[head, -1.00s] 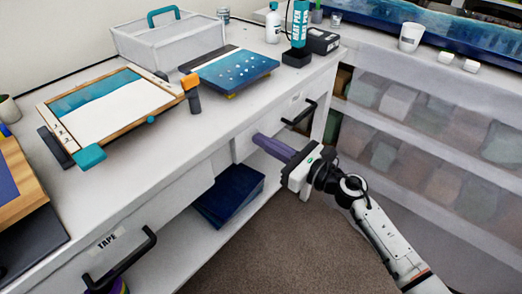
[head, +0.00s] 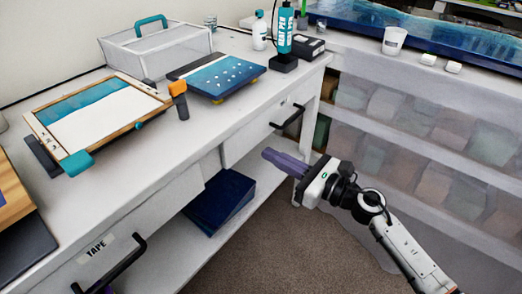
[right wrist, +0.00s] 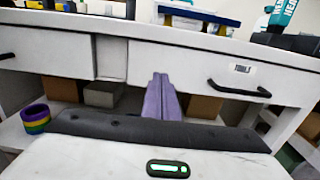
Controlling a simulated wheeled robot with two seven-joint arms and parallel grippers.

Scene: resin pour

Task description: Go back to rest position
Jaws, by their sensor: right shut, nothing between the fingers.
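My right gripper (head: 287,162) is in front of the workbench, below the level of its top, with its purple fingers pointing left toward the bench. The fingers are together and hold nothing. In the right wrist view the closed purple fingers (right wrist: 161,98) stand in front of the bench's front, left of a drawer handle (right wrist: 239,90), with a gap that I cannot measure. My left gripper is not in view.
The white workbench (head: 130,180) carries a wooden framed tray (head: 28,118), a blue panel (head: 218,78), a wire-sided case (head: 150,50) and a heat pen (head: 285,30). Black drawer handles (head: 290,117) stick out. Clear bins (head: 400,120) stand at right. Carpet (head: 270,235) below is free.

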